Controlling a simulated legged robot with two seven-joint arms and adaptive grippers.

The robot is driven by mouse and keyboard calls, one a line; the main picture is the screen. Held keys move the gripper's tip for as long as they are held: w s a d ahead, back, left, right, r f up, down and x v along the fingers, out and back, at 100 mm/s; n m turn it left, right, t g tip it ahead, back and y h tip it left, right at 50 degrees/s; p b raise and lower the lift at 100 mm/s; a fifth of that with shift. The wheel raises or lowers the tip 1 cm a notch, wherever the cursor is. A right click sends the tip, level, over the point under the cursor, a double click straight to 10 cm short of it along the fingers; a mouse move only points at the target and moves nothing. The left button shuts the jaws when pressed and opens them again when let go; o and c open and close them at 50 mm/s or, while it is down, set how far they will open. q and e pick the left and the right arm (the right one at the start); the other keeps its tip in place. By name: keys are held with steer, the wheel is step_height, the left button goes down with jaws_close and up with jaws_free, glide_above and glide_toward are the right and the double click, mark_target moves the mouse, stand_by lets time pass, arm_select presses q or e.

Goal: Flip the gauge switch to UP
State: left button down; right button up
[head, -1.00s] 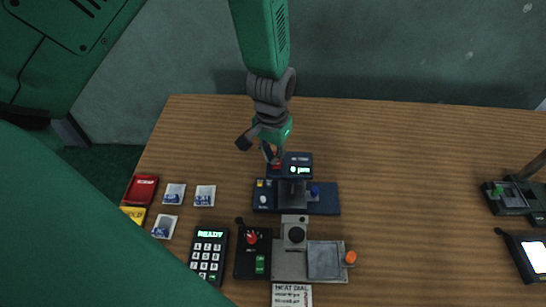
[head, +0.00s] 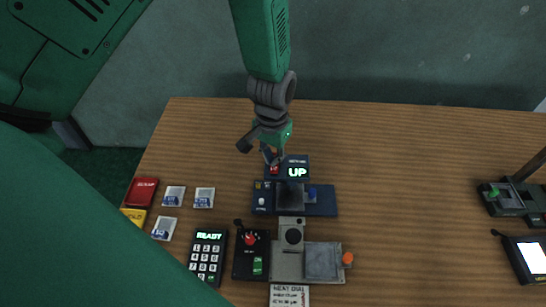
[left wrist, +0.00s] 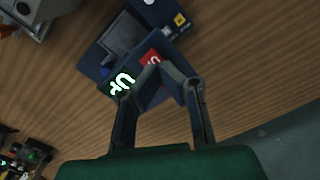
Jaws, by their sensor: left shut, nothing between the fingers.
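The gauge (head: 297,167) is a dark blue box at the back of a blue base plate (head: 322,206). Its lit display reads "UP" in the head view, and the display (left wrist: 122,84) also glows in the left wrist view. A red part (head: 274,170) sits at the gauge's left end; it shows as a red square (left wrist: 151,57) in the left wrist view. My left gripper (head: 270,158) is shut and empty, with its fingertips at this red part. Whether they touch it I cannot tell. My right gripper is not in view.
A keypad reading "READY" (head: 208,253), a black box with a red knob (head: 251,252) and a grey device with an orange knob (head: 322,262) stand in front. Small cards (head: 174,196) lie left. The table's middle right is clear.

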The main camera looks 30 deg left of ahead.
mark_target(276, 168)
arm_select(q)
steer(key=r+p, duration=0.1)
steer(key=r, duration=0.1)
steer(key=d+r+p, duration=0.1)
steer(key=shift+d+r, duration=0.15)
steer(key=shift+r, duration=0.2)
steer(key=shift+r+p, duration=0.6)
steer(key=shift+p, duration=0.3)
steer(key=shift+a+r+p, duration=0.45)
steer(key=shift+a, duration=0.05)
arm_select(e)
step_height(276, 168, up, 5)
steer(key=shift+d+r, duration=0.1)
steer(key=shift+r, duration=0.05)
